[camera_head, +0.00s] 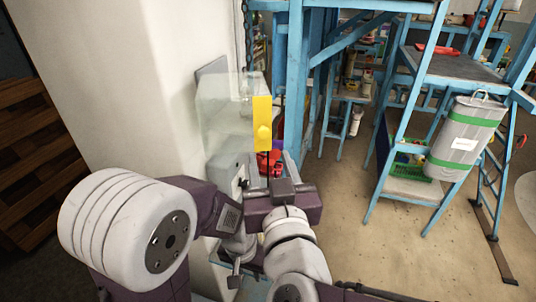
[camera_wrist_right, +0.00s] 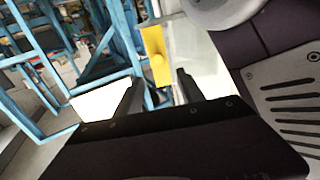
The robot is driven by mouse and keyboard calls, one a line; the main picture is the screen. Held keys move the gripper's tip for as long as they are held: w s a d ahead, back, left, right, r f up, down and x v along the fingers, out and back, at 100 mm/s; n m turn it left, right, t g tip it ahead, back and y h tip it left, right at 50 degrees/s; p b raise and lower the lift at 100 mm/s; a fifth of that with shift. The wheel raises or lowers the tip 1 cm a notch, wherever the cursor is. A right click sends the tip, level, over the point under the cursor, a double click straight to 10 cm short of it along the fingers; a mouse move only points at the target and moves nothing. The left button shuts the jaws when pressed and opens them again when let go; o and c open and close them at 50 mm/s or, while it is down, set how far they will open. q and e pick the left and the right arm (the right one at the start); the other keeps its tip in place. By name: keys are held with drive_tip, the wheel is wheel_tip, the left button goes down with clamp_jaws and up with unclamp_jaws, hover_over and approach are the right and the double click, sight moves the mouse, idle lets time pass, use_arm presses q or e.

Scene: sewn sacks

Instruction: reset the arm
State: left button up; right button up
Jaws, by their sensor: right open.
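My right gripper (camera_head: 268,170) is near the middle of the head view, in front of a machine with a clear cover (camera_head: 228,100) and a yellow strip (camera_head: 262,124). In the right wrist view its two dark fingers (camera_wrist_right: 160,88) stand apart with nothing between them, and the yellow strip (camera_wrist_right: 156,57) shows beyond them. My left gripper (camera_head: 238,262) is lower in the head view, partly hidden by my arm links, and its jaws cannot be made out. No held object is visible.
A pale wall or column (camera_head: 130,80) stands close on the left. Blue metal framing (camera_head: 292,80) rises just behind the machine. A blue stand (camera_head: 395,130) with a grey, green-banded canister (camera_head: 466,137) is at the right. The floor (camera_head: 400,240) at lower right is largely clear.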

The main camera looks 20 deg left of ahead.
drive_tip(key=shift+w, duration=0.1)
idle(0.3)
drive_tip(key=w+d+f+m+t+h+b, duration=0.15)
drive_tip(key=w+d+f+h, duration=0.25)
drive_tip(key=w+d, duration=0.4)
drive_tip(key=w+d+f+m+h+b, duration=0.2)
drive_tip(key=w+d+f+m+h, duration=0.3)
drive_tip(key=d, duration=0.6)
drive_tip(key=w+d+f+n+g+b, duration=0.2)
drive_tip(key=w+d+f+n+g, duration=0.15)
drive_tip(key=d+f, duration=0.65)
drive_tip(key=s+d+f+m+g, duration=0.1)
drive_tip(key=s+f+g, duration=0.25)
drive_tip(key=f, duration=0.35)
drive_tip(key=s+d+f+m+g, duration=0.1)
drive_tip(key=s+d+f+g, duration=0.1)
drive_tip(key=s+f, duration=0.35)
drive_tip(key=s+f+g, duration=0.7)
drive_tip(key=s+f, duration=0.1)
drive_tip(key=s, duration=0.4)
drive_tip(key=shift+s+a+m+y+b, duration=0.2)
drive_tip(key=shift+s+m+y+b, duration=0.1)
drive_tip(key=shift+s+m+y, duration=0.1)
